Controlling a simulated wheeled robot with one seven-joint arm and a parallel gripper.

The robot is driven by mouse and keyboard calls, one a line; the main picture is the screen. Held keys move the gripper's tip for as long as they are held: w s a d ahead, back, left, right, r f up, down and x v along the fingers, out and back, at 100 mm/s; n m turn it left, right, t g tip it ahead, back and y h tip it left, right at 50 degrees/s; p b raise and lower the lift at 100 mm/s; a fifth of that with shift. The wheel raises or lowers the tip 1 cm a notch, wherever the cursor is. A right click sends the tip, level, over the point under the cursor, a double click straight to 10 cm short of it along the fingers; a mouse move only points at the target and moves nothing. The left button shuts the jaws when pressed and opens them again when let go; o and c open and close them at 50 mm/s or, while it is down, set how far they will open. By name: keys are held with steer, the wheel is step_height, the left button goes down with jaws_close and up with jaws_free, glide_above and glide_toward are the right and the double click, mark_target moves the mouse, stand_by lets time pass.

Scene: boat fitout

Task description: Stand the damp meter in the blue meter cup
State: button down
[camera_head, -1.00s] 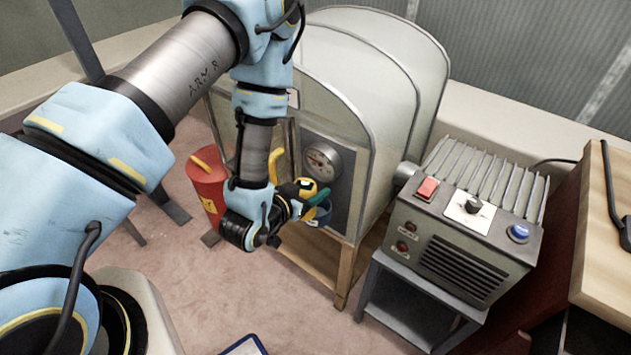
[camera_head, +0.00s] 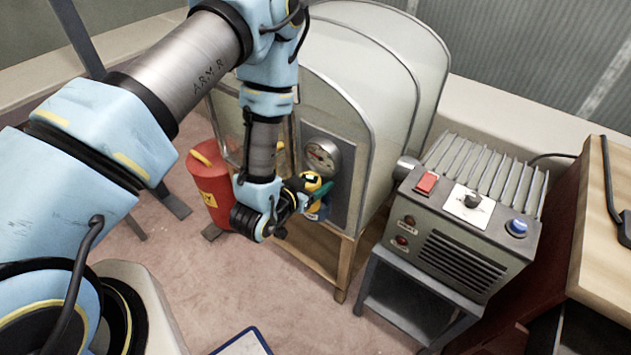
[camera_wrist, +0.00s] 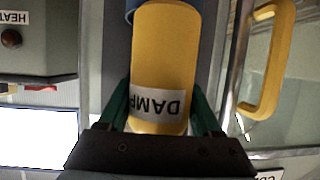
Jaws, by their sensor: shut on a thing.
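The damp meter (camera_wrist: 162,55) is a yellow cylinder with a white DAMP label, upside down in the wrist view. My gripper (camera_wrist: 163,112) is shut on it, with a green finger on each side. In the head view my gripper (camera_head: 310,190) is in front of the cabinet panel, below the round gauge, and mostly hides the meter. A small part of the blue meter cup (camera_head: 320,213) shows just under the gripper there. In the wrist view a blue edge (camera_wrist: 131,10) shows at the meter's far end. I cannot tell whether the meter is inside the cup.
The cabinet with clear curved covers and a round gauge (camera_head: 322,157) stands behind my gripper. A yellow handle (camera_wrist: 268,60) is close on the right in the wrist view. A grey heater box (camera_head: 465,225) stands at right, a red bin (camera_head: 208,190) at left.

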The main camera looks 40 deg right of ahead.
steer(key=shift+c, duration=0.3)
jaws_free()
steer(key=shift+r, duration=0.15)
steer(key=shift+r+p, duration=0.2)
steer(key=shift+p, duration=0.1)
steer(key=p+v, duration=0.3)
steer(key=v, duration=0.9)
steer(key=shift+r, duration=0.3)
